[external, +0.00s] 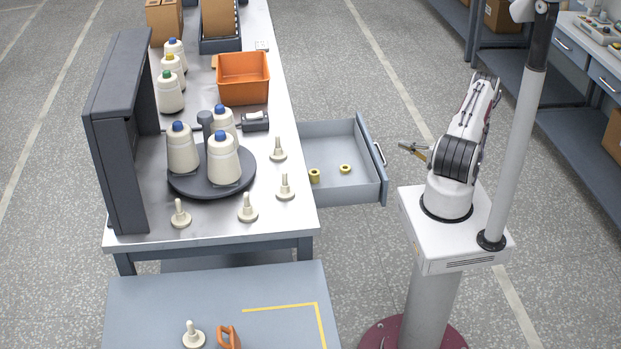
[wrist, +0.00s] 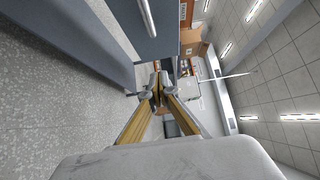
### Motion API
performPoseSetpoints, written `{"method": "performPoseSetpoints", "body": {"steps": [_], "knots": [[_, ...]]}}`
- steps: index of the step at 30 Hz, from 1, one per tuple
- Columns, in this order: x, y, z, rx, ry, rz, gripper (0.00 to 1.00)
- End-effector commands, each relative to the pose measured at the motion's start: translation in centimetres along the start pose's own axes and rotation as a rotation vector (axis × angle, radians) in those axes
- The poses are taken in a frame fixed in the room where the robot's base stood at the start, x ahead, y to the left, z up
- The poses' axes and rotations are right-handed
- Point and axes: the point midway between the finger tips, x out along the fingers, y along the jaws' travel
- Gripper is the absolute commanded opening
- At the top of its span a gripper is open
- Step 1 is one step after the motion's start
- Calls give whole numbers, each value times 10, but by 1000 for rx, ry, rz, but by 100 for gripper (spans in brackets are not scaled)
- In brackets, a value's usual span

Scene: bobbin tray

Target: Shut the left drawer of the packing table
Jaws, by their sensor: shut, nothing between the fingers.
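The drawer (external: 318,130) of the packing table (external: 270,225) is pulled well out from the table's right side in the external view. It is a grey-blue box holding two small yellow bobbins (external: 314,175). Its front panel carries a pale bar handle (external: 379,154). My gripper (external: 403,146) is shut and empty, just to the right of the handle and apart from it in that picture. In the wrist view the shut fingertips (wrist: 157,90) show at the middle, and a blue-grey panel (wrist: 165,40) with a bar handle (wrist: 147,18) is above them.
The tabletop bears a dark round turntable (external: 185,185) with several cones, an orange bin (external: 243,78) and several pale pegs (external: 247,208). A lower blue-grey table (external: 190,285) stands in front. The floor between the drawer and my pedestal is clear.

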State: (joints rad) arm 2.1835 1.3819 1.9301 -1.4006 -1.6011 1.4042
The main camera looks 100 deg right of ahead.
Motion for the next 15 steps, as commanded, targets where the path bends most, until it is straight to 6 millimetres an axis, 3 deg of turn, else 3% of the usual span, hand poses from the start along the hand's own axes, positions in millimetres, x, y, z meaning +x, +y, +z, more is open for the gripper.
{"method": "performPoseSetpoints", "body": {"steps": [8, 15], "knots": [[5, 0, 0, -1, -1, 1, 0], [21, 0, 1, -1, -3, 1, 0]]}}
